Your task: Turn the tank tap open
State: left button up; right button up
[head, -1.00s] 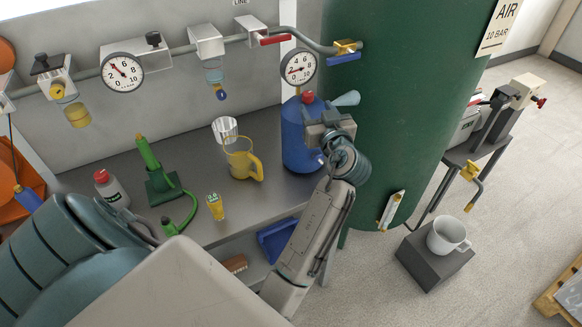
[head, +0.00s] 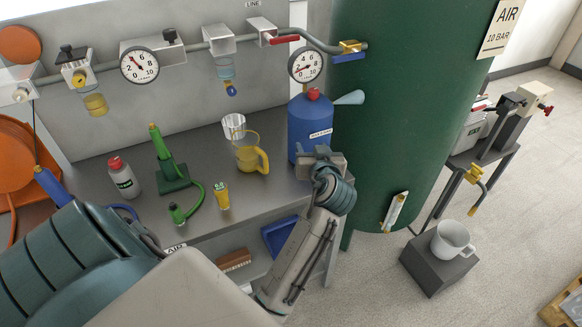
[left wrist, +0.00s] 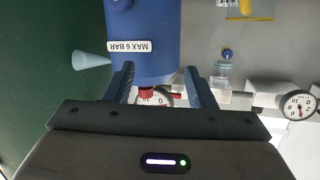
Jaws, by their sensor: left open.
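The tap at the green tank (head: 415,120) has a brass body (head: 350,46) and a blue lever (head: 349,57). It sits where the grey pipe meets the tank's upper left side, and the lever lies just below the brass body. My left gripper (head: 322,158) is below the tap, in front of the lower right of a blue bottle (head: 309,130) with a red cap. In the left wrist view its two fingers (left wrist: 161,88) are apart with nothing gripped; the bottle, labelled MAX 6 BAR, shows beyond them. The tap is not clearly visible there. My right gripper is not in view.
A pale blue cone (head: 349,97) juts out beside the bottle, near the tank. A round gauge (head: 305,65) and a red-lever valve (head: 272,34) are left of the tap. The bench holds a yellow-handled jug (head: 250,155). A mug (head: 452,240) stands on a dark block.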

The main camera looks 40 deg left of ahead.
pick_arm(q)
jog(key=s+d+f+m+g+h, duration=0.1)
jog(key=s+f+m+g+h, duration=0.1)
jog(key=s+f, duration=0.8)
jog(key=shift+f+m+h, duration=0.7)
jog(key=shift+m+h, duration=0.1)
jog(key=shift+h, duration=0.4)
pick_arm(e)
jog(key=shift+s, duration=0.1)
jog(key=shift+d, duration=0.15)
